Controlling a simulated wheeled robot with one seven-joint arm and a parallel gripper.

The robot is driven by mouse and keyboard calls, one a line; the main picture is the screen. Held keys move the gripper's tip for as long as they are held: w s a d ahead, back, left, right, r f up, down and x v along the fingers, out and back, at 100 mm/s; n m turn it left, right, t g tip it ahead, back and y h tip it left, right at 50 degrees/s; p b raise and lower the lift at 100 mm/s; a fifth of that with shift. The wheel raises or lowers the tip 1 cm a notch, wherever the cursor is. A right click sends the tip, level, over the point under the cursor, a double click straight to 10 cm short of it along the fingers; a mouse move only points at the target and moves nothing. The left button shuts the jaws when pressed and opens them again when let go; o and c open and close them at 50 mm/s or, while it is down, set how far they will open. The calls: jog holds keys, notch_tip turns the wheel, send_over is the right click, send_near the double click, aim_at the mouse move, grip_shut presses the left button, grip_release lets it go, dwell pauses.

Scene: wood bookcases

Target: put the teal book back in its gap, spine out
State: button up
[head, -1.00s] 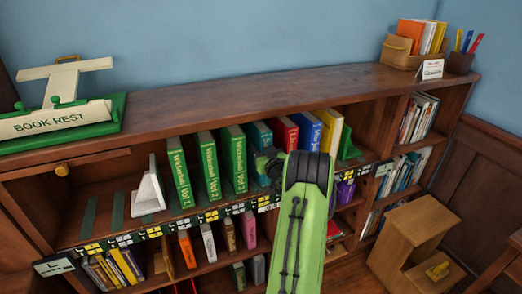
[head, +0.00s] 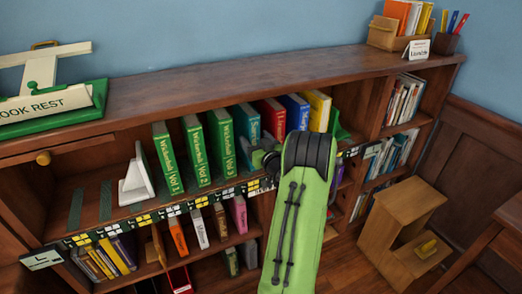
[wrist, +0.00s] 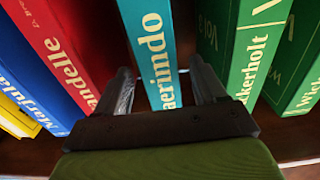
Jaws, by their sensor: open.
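The teal book (head: 246,121) stands upright in the upper shelf row, between the green volume marked 3 (head: 221,142) and the red book (head: 271,117). Its lettered spine faces out in the wrist view (wrist: 152,40). My gripper (wrist: 160,75) is open, with one finger on each side of the teal spine. I cannot tell whether the fingers touch it. In the head view my green arm and dark wrist hide the lower part of the teal book and the fingertips.
Blue (head: 296,112) and yellow (head: 318,110) books stand right of the red one. A white bookend (head: 136,185) stands left of the green volumes, with open shelf beyond it. A wooden step stool (head: 402,215) is on the floor at right.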

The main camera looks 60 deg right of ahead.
jog(key=b+v, duration=0.2)
jog(key=v, duration=0.4)
jog(key=w+a+r+n+y, duration=0.25)
jog(key=w+a+y, duration=0.2)
jog(key=a, duration=0.45)
jog(key=w+a+r+n+y, duration=0.1)
jog(key=w+a+n+y, duration=0.35)
jog(key=a, duration=0.35)
jog(key=s+a+n+g+y, duration=0.1)
jog(key=a+n+g+y, duration=0.2)
jog(key=a, duration=1.3)
jog(key=s+a+m+g+h, duration=0.1)
jog(key=s+a+m+g, duration=0.1)
jog(key=s, duration=0.8)
jog(key=s+a+f+m+g+h, duration=0.1)
jog(key=s+a+g, duration=0.3)
jog(key=s, duration=0.7)
jog(key=shift+a+m+g+h, duration=0.4)
jog(key=shift+a, duration=0.7)
